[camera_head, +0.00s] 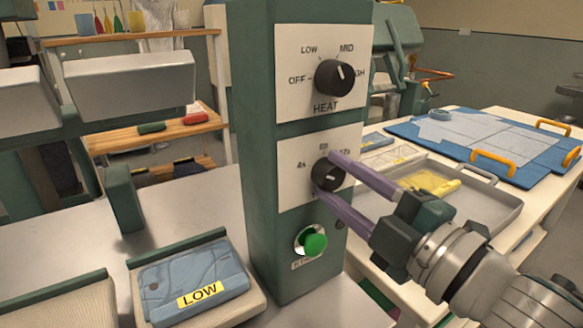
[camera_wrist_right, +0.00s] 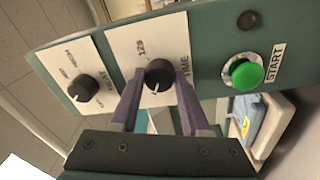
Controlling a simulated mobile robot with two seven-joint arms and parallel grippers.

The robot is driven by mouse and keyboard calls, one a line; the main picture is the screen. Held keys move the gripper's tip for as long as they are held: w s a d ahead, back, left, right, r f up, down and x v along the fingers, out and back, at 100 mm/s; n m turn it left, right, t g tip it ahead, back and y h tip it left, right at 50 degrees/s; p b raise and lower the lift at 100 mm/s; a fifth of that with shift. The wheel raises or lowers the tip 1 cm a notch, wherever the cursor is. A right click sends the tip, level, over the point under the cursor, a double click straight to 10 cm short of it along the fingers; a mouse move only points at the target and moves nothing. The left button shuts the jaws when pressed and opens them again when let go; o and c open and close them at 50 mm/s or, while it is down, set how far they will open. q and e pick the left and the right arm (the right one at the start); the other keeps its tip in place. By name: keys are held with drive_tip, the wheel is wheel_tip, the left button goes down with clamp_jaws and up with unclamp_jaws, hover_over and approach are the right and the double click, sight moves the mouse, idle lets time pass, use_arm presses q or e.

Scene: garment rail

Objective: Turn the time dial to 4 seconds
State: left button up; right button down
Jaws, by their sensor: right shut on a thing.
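The black time dial (camera_head: 324,176) sits on the lower white plate of the green control column. The "4s" mark is at its left, and the "12s" mark at its upper right is partly covered. My right gripper (camera_head: 327,172) has its purple fingers around the dial, shut on it. In the right wrist view the time dial (camera_wrist_right: 159,75) is between the fingertips of my right gripper (camera_wrist_right: 157,92). A pale mark shows on the dial's lower edge there, on the side away from "12s". The exact pointer setting is hard to read. My left gripper is not in view.
The green start button (camera_head: 311,242) is just below. A folded blue garment (camera_head: 194,281) labelled LOW lies on a padded board at lower left. A grey tray (camera_head: 490,218) stands on the table at right.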

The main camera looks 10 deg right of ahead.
idle(0.3)
drive_tip(key=shift+c, duration=1.9)
unclamp_jaws()
drive_tip(key=b+v, duration=0.1)
drive_tip(key=v, duration=0.8)
drive_tip(key=shift+s, duration=0.4)
drive_tip(key=shift+d, duration=0.2)
